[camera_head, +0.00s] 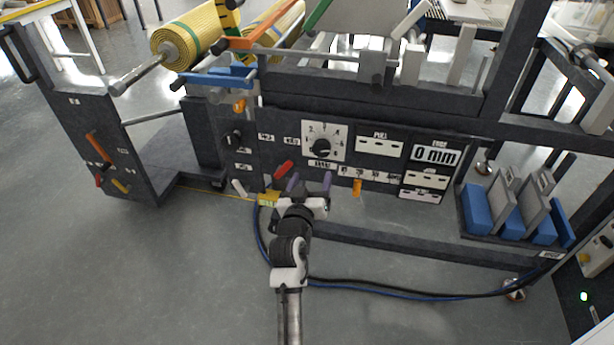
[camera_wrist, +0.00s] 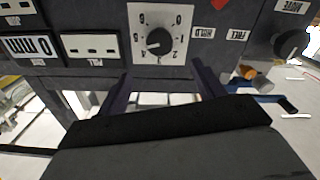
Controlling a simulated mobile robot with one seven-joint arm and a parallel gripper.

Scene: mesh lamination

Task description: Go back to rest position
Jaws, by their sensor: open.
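My gripper (camera_head: 310,183) is at the end of my arm in the middle of the head view, in front of the dark machine's control panel. Its two purple fingers stand apart and point up toward the panel. Nothing shows between them. A white dial plate with a black knob (camera_head: 321,147) is just above the fingertips. In the wrist view the panel appears upside down. There the dark fingers of my gripper (camera_wrist: 164,82) stand apart on either side below the black knob (camera_wrist: 159,41). I cannot tell whether a fingertip touches the panel.
A red lever (camera_head: 284,170) and an orange lever (camera_head: 357,187) are close to the gripper. A "0 mm" display (camera_head: 435,155) is to the right. Yellow mesh rolls (camera_head: 187,40) are at upper left. Blue and grey blocks (camera_head: 477,209) stand at right. Cables (camera_head: 400,293) cross the floor.

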